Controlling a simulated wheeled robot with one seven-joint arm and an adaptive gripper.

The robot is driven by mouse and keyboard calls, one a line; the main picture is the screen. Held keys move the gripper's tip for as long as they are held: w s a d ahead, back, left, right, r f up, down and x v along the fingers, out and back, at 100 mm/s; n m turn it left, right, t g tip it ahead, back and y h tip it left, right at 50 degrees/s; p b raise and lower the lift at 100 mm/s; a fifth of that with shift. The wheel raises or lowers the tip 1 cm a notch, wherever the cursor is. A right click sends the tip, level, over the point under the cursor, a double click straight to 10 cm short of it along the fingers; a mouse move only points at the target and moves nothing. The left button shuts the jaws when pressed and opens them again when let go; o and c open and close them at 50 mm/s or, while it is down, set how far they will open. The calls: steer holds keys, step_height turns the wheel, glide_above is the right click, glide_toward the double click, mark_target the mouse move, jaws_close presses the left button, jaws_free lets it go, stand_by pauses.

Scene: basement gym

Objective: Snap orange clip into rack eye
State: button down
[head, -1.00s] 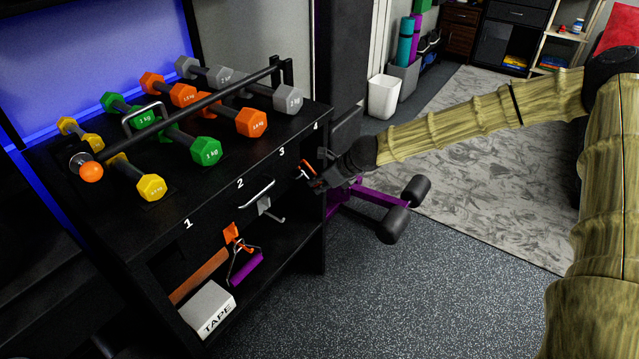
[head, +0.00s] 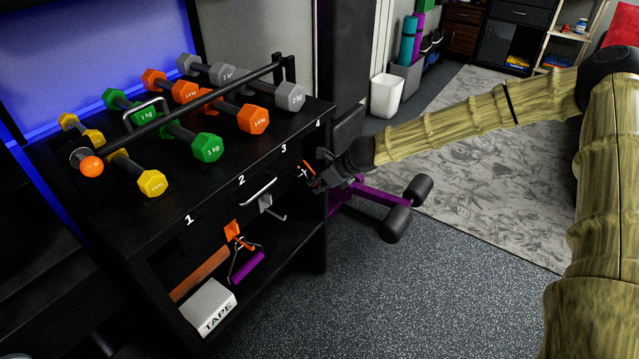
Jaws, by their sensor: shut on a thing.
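An orange clip (head: 307,169) shows as a small orange piece at the tip of my gripper (head: 312,178). My gripper is shut on it, at the rack's front face below the number 4. The rack (head: 222,207) is a black shelf unit numbered 1 to 4 along its front edge. The rack eye cannot be made out clearly; small bright metal shows beside the clip, partly hidden by the gripper. Whether clip and metal touch cannot be told.
Several coloured dumbbells lie on the rack top, with a black bar (head: 190,107) across them. Below are a silver handle (head: 259,191), a grey hook (head: 268,206), an orange holder with a purple-handled grip (head: 247,267), and a TAPE box (head: 208,307). A purple-framed bench (head: 378,197) stands behind my gripper.

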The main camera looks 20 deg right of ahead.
steer(key=shift+b+x, duration=0.45)
steer(key=shift+x, duration=0.55)
steer(key=shift+w+a+f, duration=0.1)
steer(key=shift+a+f, duration=0.05)
steer(key=shift+f, duration=0.1)
stand_by(0.3)
steer(key=shift+s+d+f+b, duration=0.15)
steer(key=shift+f+b, duration=0.25)
steer(key=shift+s+d+f+b, duration=0.1)
steer(key=shift+f+b, duration=0.3)
steer(key=shift+f, duration=0.05)
stand_by(0.9)
steer(key=shift+w+a+f+t+y+b, duration=0.25)
steer(key=shift+t+y+b, duration=0.3)
steer(key=shift+b, duration=3.05)
steer(key=shift+w+a+f+t+y+b, duration=0.25)
steer(key=shift+t+b, duration=0.4)
steer(key=shift+b, duration=2.9)
